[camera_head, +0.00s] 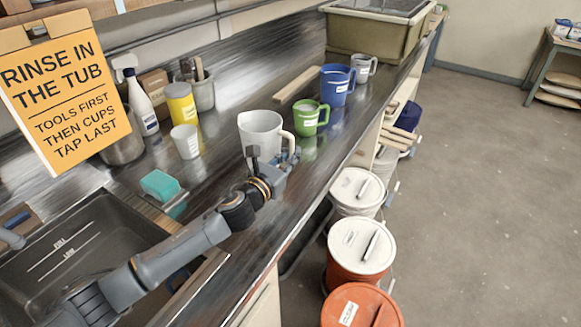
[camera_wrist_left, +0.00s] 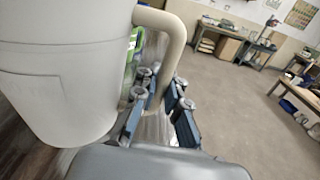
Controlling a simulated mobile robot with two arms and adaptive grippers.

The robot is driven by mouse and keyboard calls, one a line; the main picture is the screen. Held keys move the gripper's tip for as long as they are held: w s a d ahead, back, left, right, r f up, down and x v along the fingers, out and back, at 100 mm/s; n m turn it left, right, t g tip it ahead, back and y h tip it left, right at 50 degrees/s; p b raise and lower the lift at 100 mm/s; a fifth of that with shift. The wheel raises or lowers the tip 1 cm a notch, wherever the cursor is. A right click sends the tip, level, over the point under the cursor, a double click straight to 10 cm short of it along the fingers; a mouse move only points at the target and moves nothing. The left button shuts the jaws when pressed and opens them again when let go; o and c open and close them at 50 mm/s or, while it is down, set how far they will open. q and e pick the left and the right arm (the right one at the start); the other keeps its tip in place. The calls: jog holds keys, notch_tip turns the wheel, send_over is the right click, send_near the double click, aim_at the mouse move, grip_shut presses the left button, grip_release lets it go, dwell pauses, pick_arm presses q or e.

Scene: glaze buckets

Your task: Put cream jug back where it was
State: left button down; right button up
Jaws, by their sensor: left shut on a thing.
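The cream jug (camera_head: 260,131) is a large pale jug with a beige handle, upright at the middle of the steel counter (camera_head: 226,177). My left gripper (camera_head: 277,160) is at the handle on the jug's right side. In the left wrist view the jug (camera_wrist_left: 60,75) fills the left side, and the gripper's fingers (camera_wrist_left: 160,100) are shut around the lower part of the handle (camera_wrist_left: 172,50). I cannot tell whether the jug's base touches the counter, as my gripper partly hides it. My right gripper is not in view.
A green mug (camera_head: 308,118) stands close behind the jug, with a blue jug (camera_head: 337,85) and grey mug (camera_head: 363,68) beyond. A white cup (camera_head: 186,141) and teal sponge (camera_head: 160,185) are to the left. Lidded buckets (camera_head: 361,247) stand below the counter's front edge.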

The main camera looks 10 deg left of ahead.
pick_arm(q)
jog(key=shift+w+a+f, duration=0.1)
jog(key=shift+w+f, duration=0.15)
jog(key=shift+f, duration=0.5)
jog(key=shift+w+a+f, duration=0.1)
jog(key=shift+w+f, duration=0.15)
jog(key=shift+f, duration=0.55)
jog(key=shift+w+f, duration=0.25)
jog(key=shift+f, duration=0.5)
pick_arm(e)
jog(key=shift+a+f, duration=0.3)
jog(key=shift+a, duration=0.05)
pick_arm(q)
jog(key=shift+b, duration=0.35)
jog(key=shift+f, duration=0.15)
jog(key=c, duration=1.4)
grip_release()
jog(key=shift+s, duration=0.1)
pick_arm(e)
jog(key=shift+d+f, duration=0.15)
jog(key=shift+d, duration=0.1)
